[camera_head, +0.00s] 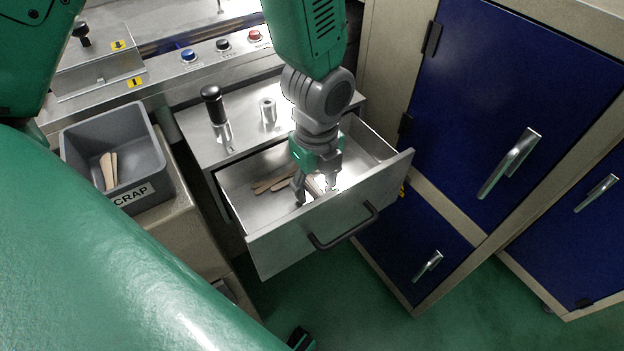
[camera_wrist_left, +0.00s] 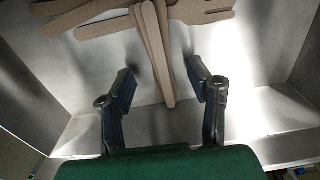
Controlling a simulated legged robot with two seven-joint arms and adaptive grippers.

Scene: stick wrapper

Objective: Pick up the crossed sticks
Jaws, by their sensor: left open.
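Several flat wooden sticks (camera_head: 272,184) lie crossed in the open metal drawer (camera_head: 272,238). In the left wrist view the crossed sticks (camera_wrist_left: 155,45) fan out at the top, and one pair points down between the fingers. My left gripper (camera_head: 316,190) reaches down into the drawer, over the sticks' right end. In the left wrist view the gripper (camera_wrist_left: 164,86) is open, its fingers apart on either side of the lower stick ends. I cannot tell whether a finger touches a stick. The gripper hides part of the sticks in the head view. My right gripper is not in view.
A black-handled tool (camera_head: 215,110) and a metal cylinder (camera_head: 268,110) stand on the top above the drawer. Blue cabinet doors (camera_head: 510,90) stand at the right. The drawer walls are close to the gripper.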

